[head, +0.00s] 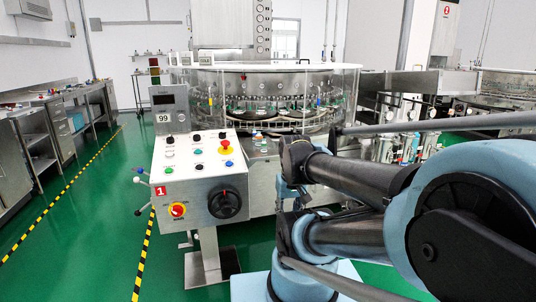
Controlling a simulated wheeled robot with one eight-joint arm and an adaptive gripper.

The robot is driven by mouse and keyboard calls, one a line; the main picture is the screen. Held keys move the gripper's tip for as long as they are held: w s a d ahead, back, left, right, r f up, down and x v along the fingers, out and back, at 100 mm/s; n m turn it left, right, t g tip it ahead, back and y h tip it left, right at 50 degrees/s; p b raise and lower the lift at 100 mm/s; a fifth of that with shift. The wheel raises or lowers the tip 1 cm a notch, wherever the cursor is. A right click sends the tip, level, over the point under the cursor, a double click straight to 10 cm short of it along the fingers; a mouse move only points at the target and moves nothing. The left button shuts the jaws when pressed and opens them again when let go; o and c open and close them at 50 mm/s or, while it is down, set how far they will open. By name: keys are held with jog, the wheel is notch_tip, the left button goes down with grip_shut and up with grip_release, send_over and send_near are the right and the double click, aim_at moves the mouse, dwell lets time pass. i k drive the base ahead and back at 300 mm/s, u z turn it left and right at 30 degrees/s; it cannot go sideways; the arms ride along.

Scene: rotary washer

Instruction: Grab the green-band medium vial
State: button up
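I cannot make out a green-band medium vial in the head view. Small items too tiny to identify stand on the left workbench (48,99) and on a bench (153,73) at the back. My gripper cannot be made out; only blue and dark links of my arm show at the right, reaching toward the middle. Whether my gripper holds anything is hidden.
The rotary washer (265,82) stands in the middle, behind a control panel (197,157) on a pedestal. More machinery (415,88) stands at the right. Open green floor (99,218) with yellow-black tape lies at the left.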

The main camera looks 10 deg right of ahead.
aim_at(264, 145)
jog(key=z, duration=0.05)
jog(key=k, duration=0.1)
jog(key=z, duration=1)
jog(key=i, duration=0.55)
jog(key=u, duration=0.25)
